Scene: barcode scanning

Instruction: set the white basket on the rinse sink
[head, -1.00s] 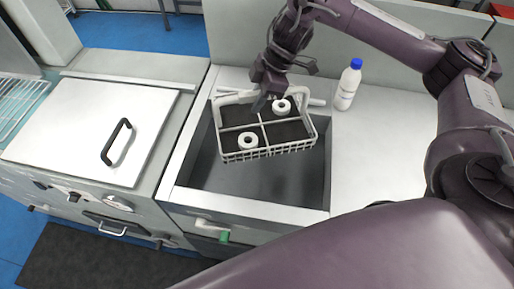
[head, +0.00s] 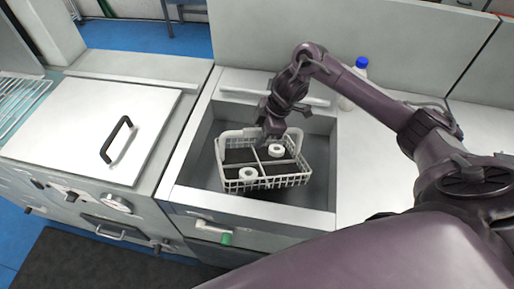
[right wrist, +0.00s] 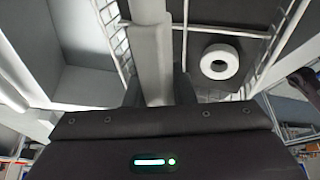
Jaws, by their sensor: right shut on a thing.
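The white basket (head: 262,182) is a wire basket with dividers. It holds a white ring (head: 276,150) at the back right and another white ring (head: 248,174) at the front left. My right gripper (head: 272,132) is shut on the basket's back side, and the right wrist view shows a white bar of the basket (right wrist: 150,50) between the fingers. The basket hangs over or in the rinse sink (head: 203,150), a grey basin in the counter. I cannot tell whether it touches the sink's floor. The left gripper is out of view.
A white lidded unit (head: 70,125) with a black handle (head: 117,140) stands left of the sink. A white bottle with a blue cap (head: 361,64) stands behind my right arm. The counter right of the sink is mostly clear.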

